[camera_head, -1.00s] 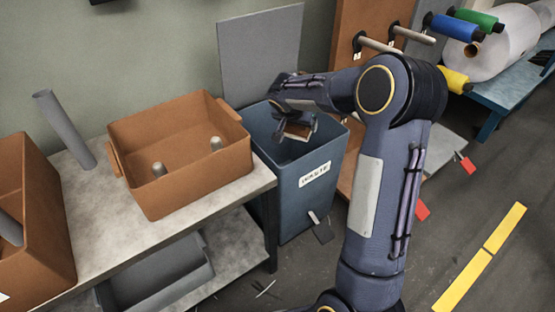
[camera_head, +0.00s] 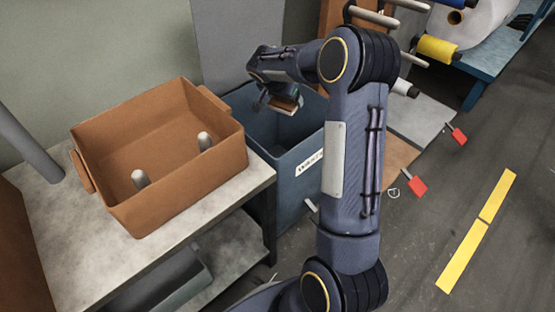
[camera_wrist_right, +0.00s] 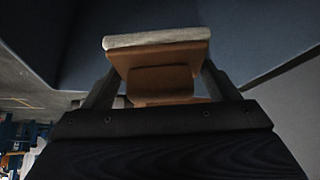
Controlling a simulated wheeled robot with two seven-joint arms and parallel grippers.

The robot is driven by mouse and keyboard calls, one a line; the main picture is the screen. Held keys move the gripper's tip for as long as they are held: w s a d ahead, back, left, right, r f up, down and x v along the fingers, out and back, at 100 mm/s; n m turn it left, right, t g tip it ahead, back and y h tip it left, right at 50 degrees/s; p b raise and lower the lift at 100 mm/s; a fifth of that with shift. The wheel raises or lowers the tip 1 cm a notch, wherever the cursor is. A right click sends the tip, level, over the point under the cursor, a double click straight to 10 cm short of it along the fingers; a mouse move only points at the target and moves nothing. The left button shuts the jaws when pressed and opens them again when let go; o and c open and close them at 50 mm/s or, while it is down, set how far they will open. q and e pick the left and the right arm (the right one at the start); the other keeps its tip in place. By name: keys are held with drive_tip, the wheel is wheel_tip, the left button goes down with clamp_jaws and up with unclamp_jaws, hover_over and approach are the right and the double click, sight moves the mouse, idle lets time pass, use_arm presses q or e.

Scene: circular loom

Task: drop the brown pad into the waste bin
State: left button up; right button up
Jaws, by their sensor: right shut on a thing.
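The brown pad (camera_wrist_right: 165,62) is a small brown block with a pale top layer. In the right wrist view it sits between the fingers of my right gripper (camera_wrist_right: 160,88), which is shut on it. In the head view the brown pad (camera_head: 286,104) shows small below my right gripper (camera_head: 284,98), over the open mouth of the blue waste bin (camera_head: 292,168). The bin has a white label on its front, and my right arm hides part of its right side. I cannot tell how deep the pad is in the bin. My left gripper is not in view.
An orange-brown box (camera_head: 190,178) with two grey pegs stands on the grey table (camera_head: 80,262) left of the bin. A grey panel (camera_head: 235,45) stands behind the bin. Red-tipped rods (camera_head: 417,187) stick out at right. The floor at right is open, with yellow strips (camera_head: 478,232).

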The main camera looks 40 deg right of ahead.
drive_tip(key=shift+f, duration=0.4)
drive_tip(key=o, duration=0.9)
drive_tip(key=p+v, duration=0.2)
drive_tip(key=v, duration=0.6)
drive_tip(key=shift+s, duration=0.1)
